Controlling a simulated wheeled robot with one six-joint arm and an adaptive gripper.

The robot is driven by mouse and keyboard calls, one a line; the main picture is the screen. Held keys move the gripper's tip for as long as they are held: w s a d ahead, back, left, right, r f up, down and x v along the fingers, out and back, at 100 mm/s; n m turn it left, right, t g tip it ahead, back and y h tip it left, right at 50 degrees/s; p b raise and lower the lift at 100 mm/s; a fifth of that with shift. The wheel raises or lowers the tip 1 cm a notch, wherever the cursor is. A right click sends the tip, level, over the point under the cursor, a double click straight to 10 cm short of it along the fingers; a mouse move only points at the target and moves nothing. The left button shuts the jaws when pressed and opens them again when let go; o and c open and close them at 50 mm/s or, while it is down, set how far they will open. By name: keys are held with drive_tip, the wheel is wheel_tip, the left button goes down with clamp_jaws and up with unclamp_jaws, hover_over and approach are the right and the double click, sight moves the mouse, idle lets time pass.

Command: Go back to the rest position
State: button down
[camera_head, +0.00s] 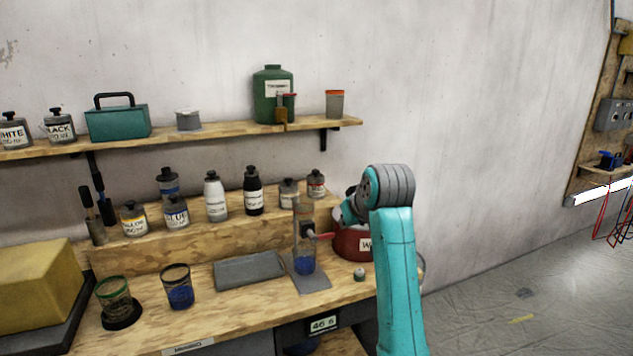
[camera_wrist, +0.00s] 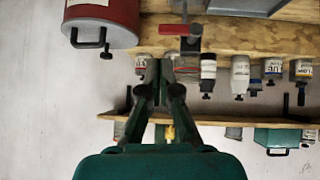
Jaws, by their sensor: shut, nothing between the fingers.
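My gripper (camera_wrist: 160,66) shows in the wrist view with its two dark green fingers together and nothing between them. It is over the bench, with the bottles and shelf upside down behind it. In the head view my teal arm rises at the right of the bench, and its bent wrist hides most of the gripper. A clear cylinder with blue liquid (camera_head: 304,265) stands just left of the arm. A red handle (camera_head: 322,236) beside it also shows in the wrist view (camera_wrist: 180,30), apart from the fingertips.
A red container (camera_head: 352,243) sits close behind my arm. Paint bottles (camera_head: 215,196) line the raised step, and a wall shelf (camera_head: 220,128) holds a green jug (camera_head: 272,95) and a teal toolbox (camera_head: 117,121). A grey tray (camera_head: 248,270) and cups lie left.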

drive_tip(key=s+d+f+m+t, duration=0.1)
drive_tip(key=s+f, duration=0.3)
drive_tip(key=f, duration=0.8)
drive_tip(key=s+d+f, duration=0.2)
drive_tip(key=s+f, duration=0.2)
drive_tip(key=f, duration=0.8)
drive_tip(key=s+d+f+m+t+h, duration=0.1)
drive_tip(key=s+d+f+m+t, duration=0.1)
drive_tip(key=s+f, duration=1.25)
drive_tip(key=s+d+t, duration=0.1)
drive_tip(key=s+d, duration=0.1)
drive_tip(key=s, duration=2.2)
drive_tip(key=s+r, duration=0.5)
drive_tip(key=s, duration=0.4)
drive_tip(key=s+d+r+m+t+h, duration=0.1)
drive_tip(key=s+r, duration=0.5)
drive_tip(key=s, duration=0.2)
drive_tip(key=shift+s+t, duration=0.3)
drive_tip(key=shift+s, duration=0.05)
